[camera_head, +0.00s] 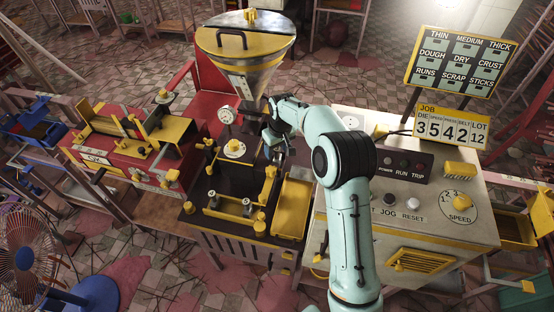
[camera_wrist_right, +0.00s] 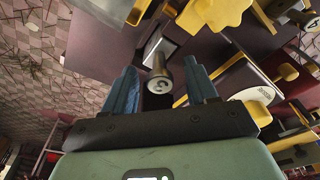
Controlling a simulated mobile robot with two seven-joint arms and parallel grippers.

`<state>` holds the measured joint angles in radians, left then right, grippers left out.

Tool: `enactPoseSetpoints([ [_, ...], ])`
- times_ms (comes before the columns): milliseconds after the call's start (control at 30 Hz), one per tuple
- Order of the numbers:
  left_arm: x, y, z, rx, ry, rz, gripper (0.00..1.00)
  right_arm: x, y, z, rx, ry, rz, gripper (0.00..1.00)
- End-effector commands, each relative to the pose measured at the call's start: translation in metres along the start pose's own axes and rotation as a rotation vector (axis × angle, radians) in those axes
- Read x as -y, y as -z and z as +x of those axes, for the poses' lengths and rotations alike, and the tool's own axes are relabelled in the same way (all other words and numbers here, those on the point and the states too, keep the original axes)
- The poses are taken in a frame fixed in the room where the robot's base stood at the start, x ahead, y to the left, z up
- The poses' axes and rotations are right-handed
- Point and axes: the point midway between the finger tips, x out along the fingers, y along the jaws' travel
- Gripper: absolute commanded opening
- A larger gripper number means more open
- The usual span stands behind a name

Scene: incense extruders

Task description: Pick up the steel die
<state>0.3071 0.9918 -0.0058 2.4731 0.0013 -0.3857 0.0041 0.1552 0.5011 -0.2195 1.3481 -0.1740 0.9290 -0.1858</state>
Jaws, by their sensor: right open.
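In the right wrist view, a short steel cylinder with a dark mark on its end face, which looks like the steel die (camera_wrist_right: 158,84), shows between the two blue fingers of my right gripper (camera_wrist_right: 160,72). The fingers are apart, with a gap on either side of it. I cannot tell how deep it sits between them. In the head view my right gripper (camera_head: 274,146) points down over the dark bench, beside the extruder; the arm hides the die there. My left gripper is not in view.
The steel hopper (camera_head: 245,50) rises behind my right gripper. A yellow tray (camera_head: 292,208) lies in front of it, and a yellow holder (camera_head: 229,211) with small steel pieces stands left of that. The control console (camera_head: 440,205) is at the right, the red machine (camera_head: 120,165) at the left.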

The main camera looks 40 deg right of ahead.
Motion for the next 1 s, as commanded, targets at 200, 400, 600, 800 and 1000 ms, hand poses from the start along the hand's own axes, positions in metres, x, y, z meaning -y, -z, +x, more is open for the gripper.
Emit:
enactPoseSetpoints([
  [200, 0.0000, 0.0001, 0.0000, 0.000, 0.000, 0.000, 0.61, -0.0001, 0.0000, 0.0009, 0.000, 0.000, 0.000, 0.57],
  [400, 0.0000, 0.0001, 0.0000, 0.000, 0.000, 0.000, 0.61, 0.0000, 0.0001, 0.0006, -0.001, 0.000, 0.000, 0.00],
  [600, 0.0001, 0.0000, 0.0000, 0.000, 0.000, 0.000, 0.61, 0.0000, 0.0002, 0.0004, -0.001, 0.000, 0.000, 0.00],
  [800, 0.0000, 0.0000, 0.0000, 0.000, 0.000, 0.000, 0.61, 0.0000, 0.0003, 0.0002, -0.001, 0.000, -0.001, 0.00],
  [1000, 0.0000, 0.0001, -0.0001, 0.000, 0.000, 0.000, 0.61, 0.0000, 0.0005, 0.0000, -0.002, 0.000, -0.001, 0.00],
])
